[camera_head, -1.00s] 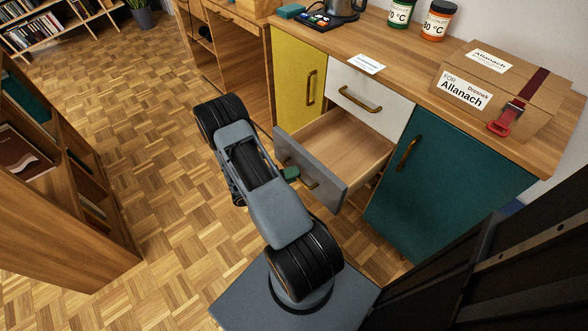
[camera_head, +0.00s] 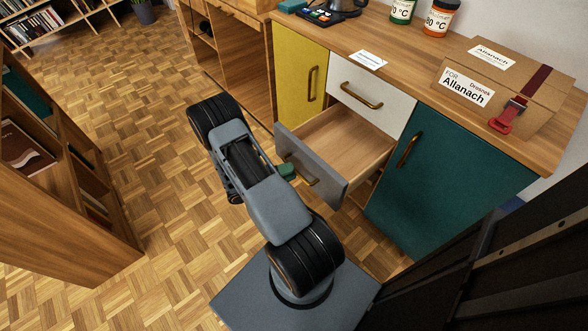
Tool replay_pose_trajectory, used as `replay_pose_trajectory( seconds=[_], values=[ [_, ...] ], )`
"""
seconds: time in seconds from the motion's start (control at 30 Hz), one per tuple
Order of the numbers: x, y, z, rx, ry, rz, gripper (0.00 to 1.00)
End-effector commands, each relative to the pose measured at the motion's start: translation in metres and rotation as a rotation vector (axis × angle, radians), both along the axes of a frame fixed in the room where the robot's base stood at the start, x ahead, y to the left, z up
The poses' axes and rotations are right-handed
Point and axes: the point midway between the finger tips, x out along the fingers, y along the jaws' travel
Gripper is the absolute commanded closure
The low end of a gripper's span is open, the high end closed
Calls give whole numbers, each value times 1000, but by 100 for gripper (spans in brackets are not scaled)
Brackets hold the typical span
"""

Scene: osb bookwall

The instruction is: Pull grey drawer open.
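The grey drawer (camera_head: 312,167) stands well out from the cabinet under the white drawer, and its bare wooden inside shows. Its brass handle (camera_head: 308,177) is on the front face, partly hidden. My arm reaches up in front of the drawer and covers part of the floor and the drawer's left side. A small green part (camera_head: 287,171), seemingly of my gripper, shows at the left end of the handle. The rest of my gripper is hidden behind my arm. I cannot tell whether its fingers are apart or touch the handle.
The white drawer (camera_head: 367,94) above and the yellow door (camera_head: 299,77) are shut. The teal door (camera_head: 446,178) at right is shut. A parcel (camera_head: 510,90) and jars stand on the top. A wooden bookcase (camera_head: 50,215) stands at left, with free parquet between.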

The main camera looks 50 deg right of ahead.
Motion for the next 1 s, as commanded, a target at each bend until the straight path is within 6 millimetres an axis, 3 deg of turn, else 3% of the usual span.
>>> replay_pose_trajectory(
  seconds=[0.3, 0.5, 0.7, 1.0],
  values=[
    [35, 56, -11, 0, -1, 5, 63],
    [51, 82, -17, -1, -1, 2, 63],
    [59, 96, -20, -1, -1, 1, 63],
    [61, 99, -20, -1, -1, -1, 63]
  ],
)
